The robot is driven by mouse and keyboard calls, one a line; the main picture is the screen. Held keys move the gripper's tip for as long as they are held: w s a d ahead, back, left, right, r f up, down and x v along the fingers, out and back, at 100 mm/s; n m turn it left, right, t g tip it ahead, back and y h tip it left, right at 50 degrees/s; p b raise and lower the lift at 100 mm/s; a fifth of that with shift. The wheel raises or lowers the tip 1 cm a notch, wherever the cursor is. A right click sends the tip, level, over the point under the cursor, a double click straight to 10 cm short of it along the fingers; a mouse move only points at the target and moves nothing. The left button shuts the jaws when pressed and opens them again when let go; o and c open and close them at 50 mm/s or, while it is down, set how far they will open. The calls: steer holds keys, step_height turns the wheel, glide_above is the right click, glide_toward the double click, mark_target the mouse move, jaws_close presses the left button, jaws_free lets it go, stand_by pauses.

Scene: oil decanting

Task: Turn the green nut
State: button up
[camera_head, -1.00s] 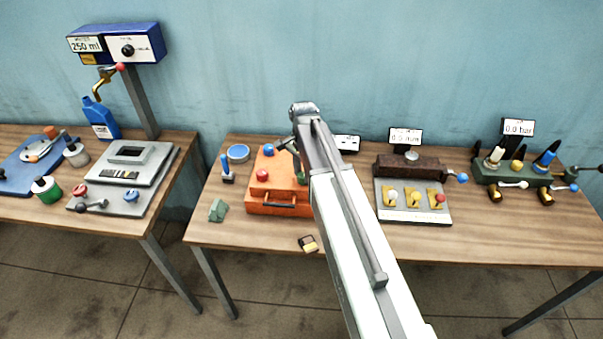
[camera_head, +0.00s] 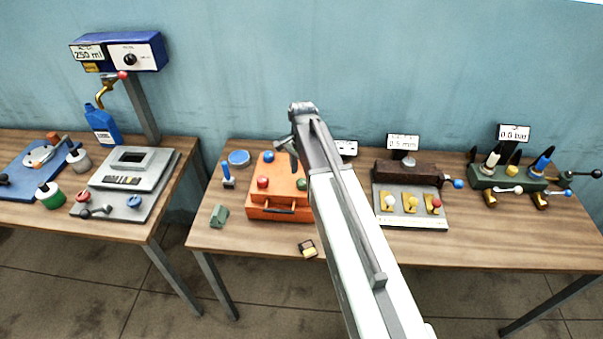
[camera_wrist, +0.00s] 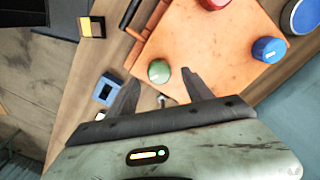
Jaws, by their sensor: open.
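The green nut (camera_wrist: 158,71) is a round green knob on top of an orange box (camera_wrist: 200,45). In the head view the green nut (camera_head: 301,184) shows at the right of the box's top, beside my arm. In the wrist view my gripper (camera_wrist: 158,77) is open, with one finger to each side of the nut's near edge. The nut lies around the line of the fingertips, and no contact shows. In the head view my gripper (camera_head: 287,150) is over the back of the box, partly hidden by my wrist.
A red knob (camera_head: 263,182) and a blue knob (camera_head: 268,156) stand on the same box. A blue round tin (camera_head: 238,158) is behind it at left. A small black and yellow block (camera_head: 308,248) lies in front. A brown device (camera_head: 408,172) stands to the right.

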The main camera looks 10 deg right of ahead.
mark_target(302, 181)
step_height(302, 181, up, 5)
steer(key=p, duration=0.3)
steer(key=shift+f, duration=0.25)
steer(key=shift+f, duration=0.15)
steer(key=s+f+n+b, duration=1)
steer(key=s+n+b, duration=0.1)
steer(key=s, duration=0.3)
steer(key=shift+s+a+f+n, duration=0.2)
steer(key=shift+a+f+n, duration=0.1)
steer(key=shift+a+n, duration=0.15)
